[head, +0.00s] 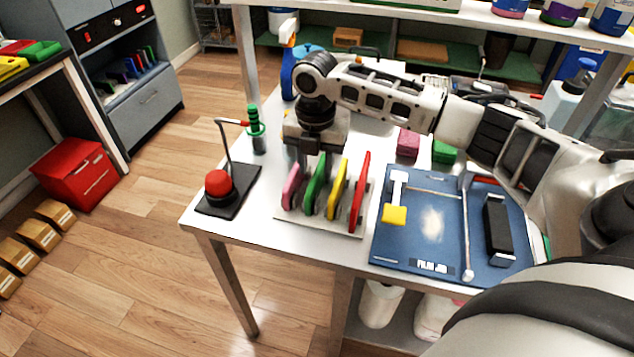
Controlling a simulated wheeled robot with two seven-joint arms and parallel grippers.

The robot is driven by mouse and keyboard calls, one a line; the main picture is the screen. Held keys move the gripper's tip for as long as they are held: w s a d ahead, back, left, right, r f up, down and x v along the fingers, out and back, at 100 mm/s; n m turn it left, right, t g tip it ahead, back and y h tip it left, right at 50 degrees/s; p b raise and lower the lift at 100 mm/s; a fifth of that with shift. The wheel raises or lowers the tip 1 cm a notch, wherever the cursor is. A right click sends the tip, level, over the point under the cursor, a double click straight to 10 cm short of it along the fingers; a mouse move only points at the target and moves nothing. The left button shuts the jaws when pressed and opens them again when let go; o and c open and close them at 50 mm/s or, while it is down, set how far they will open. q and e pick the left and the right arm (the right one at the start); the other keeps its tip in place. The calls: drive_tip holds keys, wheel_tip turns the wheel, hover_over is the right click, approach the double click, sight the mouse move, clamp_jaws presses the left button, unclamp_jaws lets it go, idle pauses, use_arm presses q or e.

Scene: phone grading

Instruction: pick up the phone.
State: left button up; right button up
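Several thin coloured upright slabs stand in a row on a light base plate (330,228): pink (291,186), green (315,186), yellow (338,188) and red (359,192). I cannot tell whether any of them is a phone. A black oblong object (497,228) lies on the blue mat (420,258) at the right; it may be a phone. My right gripper (312,160) points down over the left part of the row, just behind the pink and green slabs. Its fingertips are partly hidden, so its opening and any contact are unclear. My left gripper is not in view.
A red button on a black base (230,200) with a bent post stands left of the row. A green stacked piece (256,130) stands behind it. Pink (408,144) and green blocks (444,152) lie behind the mat. A metal rod (466,235) crosses the mat.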

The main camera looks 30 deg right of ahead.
sight(317, 172)
wheel_tip(317, 172, down, 5)
drive_tip(key=shift+d+f, duration=0.1)
drive_tip(key=shift+d, duration=0.05)
clamp_jaws()
idle(0.4)
drive_tip(key=shift+r, duration=0.8)
drive_tip(key=s+a+r, duration=0.7)
drive_tip(key=a+r, duration=0.4)
drive_tip(key=a, duration=0.1)
drive_tip(key=shift+s+r, duration=0.15)
drive_tip(key=shift+r, duration=0.15)
